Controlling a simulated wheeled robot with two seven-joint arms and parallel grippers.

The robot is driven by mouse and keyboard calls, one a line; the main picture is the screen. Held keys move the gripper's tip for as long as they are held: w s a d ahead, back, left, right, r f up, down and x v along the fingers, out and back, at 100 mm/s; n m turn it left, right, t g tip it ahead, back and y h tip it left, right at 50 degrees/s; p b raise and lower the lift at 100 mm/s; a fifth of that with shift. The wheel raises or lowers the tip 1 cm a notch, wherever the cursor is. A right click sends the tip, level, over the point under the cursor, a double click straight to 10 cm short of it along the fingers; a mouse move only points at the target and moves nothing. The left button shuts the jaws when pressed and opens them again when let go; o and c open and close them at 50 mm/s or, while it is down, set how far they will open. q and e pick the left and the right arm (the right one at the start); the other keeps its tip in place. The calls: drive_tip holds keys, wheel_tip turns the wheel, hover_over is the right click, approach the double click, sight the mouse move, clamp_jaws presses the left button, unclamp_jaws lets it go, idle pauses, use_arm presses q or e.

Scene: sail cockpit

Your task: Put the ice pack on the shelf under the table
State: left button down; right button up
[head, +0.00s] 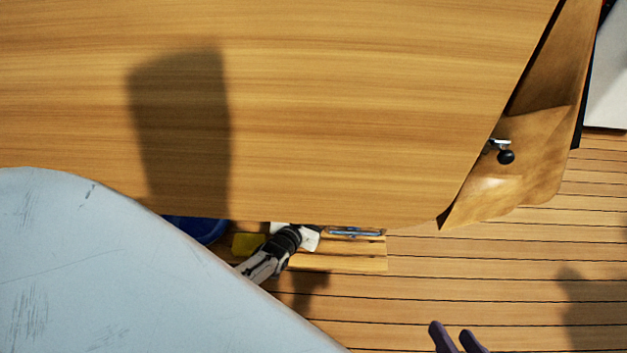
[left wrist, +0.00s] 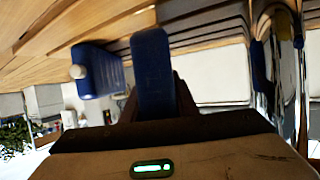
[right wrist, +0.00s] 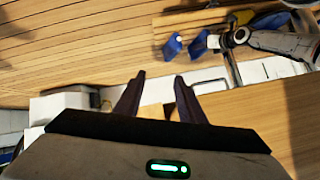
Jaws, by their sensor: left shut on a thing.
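The ice pack is a blue slab (left wrist: 150,65) between my left gripper's fingers, seen in the left wrist view. In the right wrist view the ice pack (right wrist: 198,43) stands at the tip of my left gripper (right wrist: 214,41), which is shut on it. In the head view my left gripper (head: 308,238) reaches to the edge of the table (head: 350,120), which hides part of it. The slatted wooden shelf (head: 345,263) shows below that edge. I cannot tell whether the ice pack touches the shelf. My right gripper (head: 458,338) is open and empty.
A blue bottle with a white cap (left wrist: 98,72) is close beside the ice pack. A yellow block (head: 247,243) and a blue container (head: 200,229) lie near my left arm. A folded table leaf (head: 530,160) hangs at the right. Bare plank floor (head: 480,270) lies below it.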

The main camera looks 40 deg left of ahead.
use_arm(q)
wheel_tip(320, 180, down, 3)
drive_tip(key=shift+r+b, duration=0.2)
drive_tip(key=shift+b, duration=0.5)
use_arm(e)
drive_tip(key=shift+w+a+r+t+y, duration=0.1)
drive_tip(key=shift+a+r+t+y, duration=0.35)
drive_tip(key=shift+r, duration=0.4)
use_arm(q)
drive_tip(key=shift+w+f, duration=0.1)
drive_tip(key=shift+f, duration=0.05)
drive_tip(key=c, duration=1.4)
unclamp_jaws()
